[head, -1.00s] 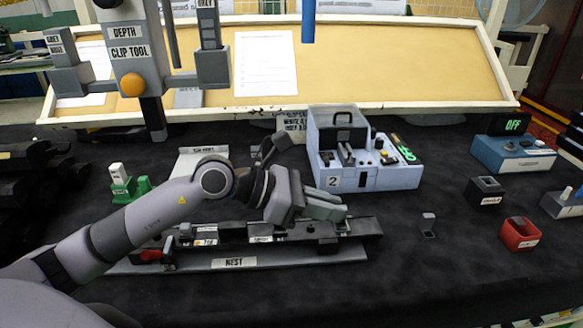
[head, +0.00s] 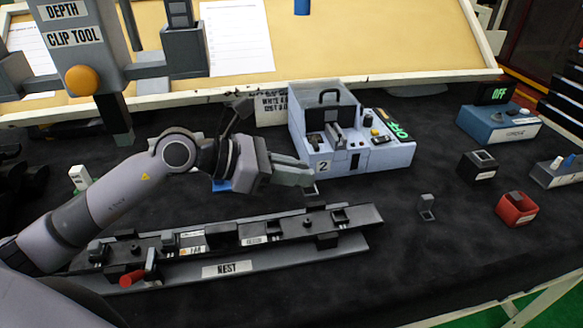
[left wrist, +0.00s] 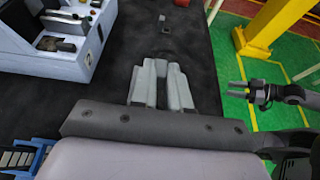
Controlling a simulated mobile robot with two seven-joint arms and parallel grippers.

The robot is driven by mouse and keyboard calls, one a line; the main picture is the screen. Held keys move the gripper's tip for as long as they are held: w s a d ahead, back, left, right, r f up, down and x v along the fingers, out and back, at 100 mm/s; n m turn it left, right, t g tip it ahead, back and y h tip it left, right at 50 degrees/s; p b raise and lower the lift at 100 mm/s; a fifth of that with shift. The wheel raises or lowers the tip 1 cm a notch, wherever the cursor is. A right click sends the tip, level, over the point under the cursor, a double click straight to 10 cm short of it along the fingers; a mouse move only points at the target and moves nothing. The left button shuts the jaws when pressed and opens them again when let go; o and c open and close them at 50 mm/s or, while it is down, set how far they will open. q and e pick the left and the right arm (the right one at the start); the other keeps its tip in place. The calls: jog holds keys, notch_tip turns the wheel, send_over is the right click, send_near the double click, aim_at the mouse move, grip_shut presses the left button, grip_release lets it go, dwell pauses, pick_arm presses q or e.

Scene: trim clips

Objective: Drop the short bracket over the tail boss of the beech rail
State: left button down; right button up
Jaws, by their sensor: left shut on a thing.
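My left gripper (head: 312,179) is shut on a small grey piece (head: 310,190), which shows just below the fingertips and looks like a bracket. It hangs beyond the dark rail (head: 285,232), near its right half, and apart from it. The rail lies in the grey nest (head: 300,260) and has several raised bosses and small labels, too small to read surely. Another small grey bracket (head: 427,207) stands on the black table right of the rail. In the left wrist view my left fingers (left wrist: 162,70) hide the held piece. My right gripper (left wrist: 237,89) is open at the right edge there.
A light-blue box marked 2 (head: 365,155) stands just beyond my left gripper. A red bin (head: 517,209), a black bin (head: 478,165) and a blue box (head: 500,125) stand at the right. The table around the standing bracket is clear. The depth clip tool (head: 75,45) is at upper left.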

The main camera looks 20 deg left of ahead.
pick_arm(q)
jog(key=b, duration=0.5)
send_over(294, 220)
jog(key=shift+w+a+f, duration=0.1)
jog(key=shift+w+f, duration=0.05)
jog(key=shift+f, duration=1.35)
jog(key=shift+w+a+f, duration=0.1)
jog(key=shift+f, duration=1.35)
jog(key=shift+b, duration=0.5)
jog(key=shift+f, duration=0.2)
jog(key=shift+f+b, duration=0.35)
jog(key=shift+b, duration=0.15)
jog(key=shift+s+d+f+b, duration=0.2)
jog(key=shift+f+b, duration=0.4)
